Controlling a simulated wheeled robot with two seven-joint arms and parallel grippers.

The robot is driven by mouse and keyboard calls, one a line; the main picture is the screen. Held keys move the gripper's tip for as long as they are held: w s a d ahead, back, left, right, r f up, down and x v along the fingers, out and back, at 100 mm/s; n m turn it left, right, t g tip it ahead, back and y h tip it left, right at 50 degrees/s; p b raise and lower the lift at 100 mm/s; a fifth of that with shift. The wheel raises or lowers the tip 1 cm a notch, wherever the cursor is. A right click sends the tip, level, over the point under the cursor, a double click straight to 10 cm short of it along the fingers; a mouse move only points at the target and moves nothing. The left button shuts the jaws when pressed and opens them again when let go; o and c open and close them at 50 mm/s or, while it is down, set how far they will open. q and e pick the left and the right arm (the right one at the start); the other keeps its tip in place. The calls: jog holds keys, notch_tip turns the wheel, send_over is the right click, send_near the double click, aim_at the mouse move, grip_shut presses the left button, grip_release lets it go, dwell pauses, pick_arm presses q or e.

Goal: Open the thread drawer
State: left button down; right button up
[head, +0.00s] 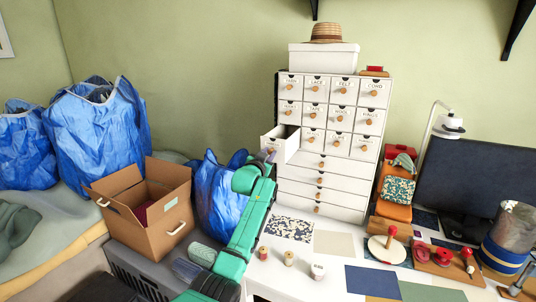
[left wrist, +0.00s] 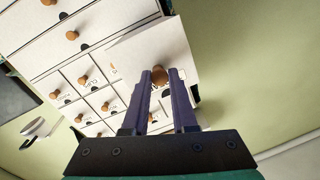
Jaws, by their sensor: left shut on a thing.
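A white chest of small drawers (head: 330,118) stands against the wall, with wooden knobs and labels. The left drawer of the third row (head: 291,146) is pulled out from the chest, its open top showing. Its label is too small and covered to read, so I cannot confirm it is the thread drawer. My left gripper (head: 270,156) is at this drawer's front. In the left wrist view, its two fingers are shut on the drawer's wooden knob (left wrist: 159,75), with the white drawer front (left wrist: 138,48) just beyond. The other drawers look closed. My right gripper is out of view.
A cardboard box (head: 160,222) and blue bags (head: 98,130) are left of my arm. A white box with a straw hat (head: 327,33) tops the chest. Spools (head: 289,258), fabric pieces (head: 371,281) and a monitor (head: 470,185) occupy the table in front and right.

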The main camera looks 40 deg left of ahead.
pick_arm(q)
jog(key=shift+s, duration=0.1)
jog(key=c, duration=0.7)
grip_release()
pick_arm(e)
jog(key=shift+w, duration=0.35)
pick_arm(q)
jog(key=shift+d, duration=0.1)
jog(key=shift+s+f, duration=0.15)
jog(key=shift+s, duration=0.05)
jog(key=b+v, duration=0.3)
jog(key=v, duration=1.1)
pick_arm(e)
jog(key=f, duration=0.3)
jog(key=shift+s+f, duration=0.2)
